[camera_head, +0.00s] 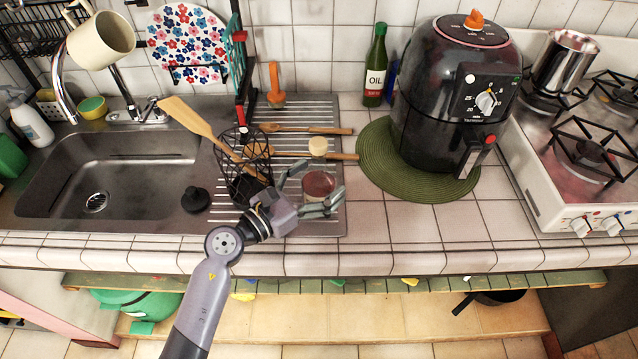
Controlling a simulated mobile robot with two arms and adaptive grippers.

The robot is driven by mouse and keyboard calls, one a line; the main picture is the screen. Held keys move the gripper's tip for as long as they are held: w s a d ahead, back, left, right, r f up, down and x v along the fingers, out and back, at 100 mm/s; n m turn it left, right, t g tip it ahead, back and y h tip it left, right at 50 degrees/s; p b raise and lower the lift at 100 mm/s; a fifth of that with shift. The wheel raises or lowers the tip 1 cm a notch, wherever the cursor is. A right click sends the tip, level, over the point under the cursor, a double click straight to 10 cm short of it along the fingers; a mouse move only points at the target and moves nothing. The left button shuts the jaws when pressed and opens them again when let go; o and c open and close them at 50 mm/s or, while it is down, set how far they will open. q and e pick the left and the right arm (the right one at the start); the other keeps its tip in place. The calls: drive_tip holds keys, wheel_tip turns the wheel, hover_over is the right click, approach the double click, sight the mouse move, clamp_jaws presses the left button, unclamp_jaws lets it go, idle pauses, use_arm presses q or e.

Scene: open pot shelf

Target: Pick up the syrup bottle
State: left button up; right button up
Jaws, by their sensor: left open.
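What looks like the syrup bottle (319,184) stands on the ridged metal drainboard, with red-brown contents low down and a pale cap above. The clear part between is hard to make out. My left gripper (318,181) is open at its lower part, one finger on the far left side and the other on the near right side. I cannot tell whether the fingers touch it. My right gripper is not in view.
A black wire utensil holder (243,170) with a wooden spatula stands close left of my left gripper. Wooden utensils lie behind the bottle. An air fryer (455,95) on a green mat (378,165) stands to the right. The counter's front tiles (420,220) are clear.

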use_arm(q)
drive_tip(key=shift+w+d, duration=0.15)
drive_tip(key=c, duration=1.7)
drive_tip(key=shift+r, duration=0.1)
drive_tip(key=shift+c, duration=0.5)
